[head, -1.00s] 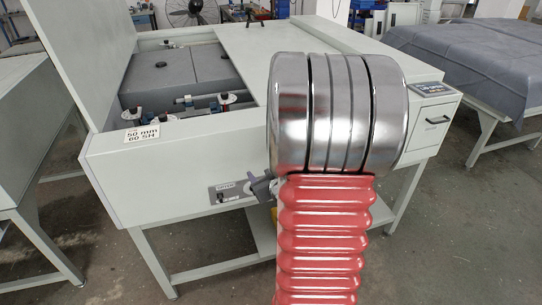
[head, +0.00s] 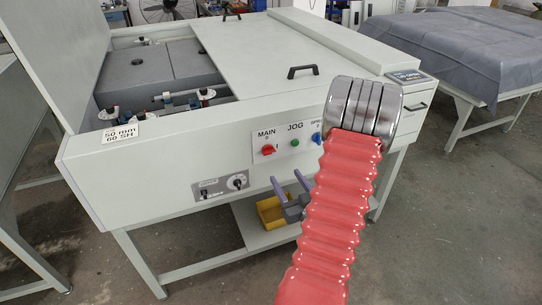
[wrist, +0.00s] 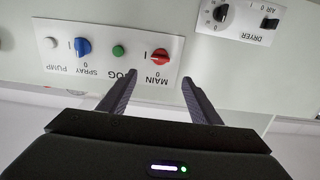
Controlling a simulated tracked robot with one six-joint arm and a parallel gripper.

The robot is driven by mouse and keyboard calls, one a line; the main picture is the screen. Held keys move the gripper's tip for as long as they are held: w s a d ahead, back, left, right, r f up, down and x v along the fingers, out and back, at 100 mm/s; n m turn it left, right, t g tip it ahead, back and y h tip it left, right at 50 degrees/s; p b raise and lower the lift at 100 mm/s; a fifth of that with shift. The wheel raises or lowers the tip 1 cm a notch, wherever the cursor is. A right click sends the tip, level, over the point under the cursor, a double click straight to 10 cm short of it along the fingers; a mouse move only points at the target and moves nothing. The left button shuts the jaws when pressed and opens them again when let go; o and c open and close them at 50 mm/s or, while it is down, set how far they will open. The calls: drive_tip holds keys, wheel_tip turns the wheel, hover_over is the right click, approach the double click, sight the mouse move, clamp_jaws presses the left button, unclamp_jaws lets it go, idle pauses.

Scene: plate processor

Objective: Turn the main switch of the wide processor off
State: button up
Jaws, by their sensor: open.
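The wide processor (head: 170,160) is a big pale grey machine. Its main switch (head: 267,150) is a red knob on the white front panel, under the label MAIN, with 0 above it and I on its right. In the wrist view, upside down, the main switch (wrist: 160,55) seems to lie sideways toward the I mark. My gripper (head: 291,184) is below and in front of that panel. In the wrist view my gripper (wrist: 157,77) is open and empty; its fingers point at the panel, one on each side of the MAIN label, apparently short of the knob.
A green JOG button (wrist: 118,51) and a blue SPRAY switch (wrist: 83,47) sit beside the main switch. The dryer panel (head: 220,186) is lower left in the head view. A yellow bin (head: 272,212) stands on the shelf below. A covered table (head: 460,50) is at right.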

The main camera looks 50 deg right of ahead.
sight(270, 153)
drive_tip(key=x, duration=1.4)
drive_tip(key=shift+c, duration=0.5)
drive_tip(key=shift+a, duration=0.1)
drive_tip(key=c, duration=0.9)
drive_tip(key=shift+c, duration=0.2)
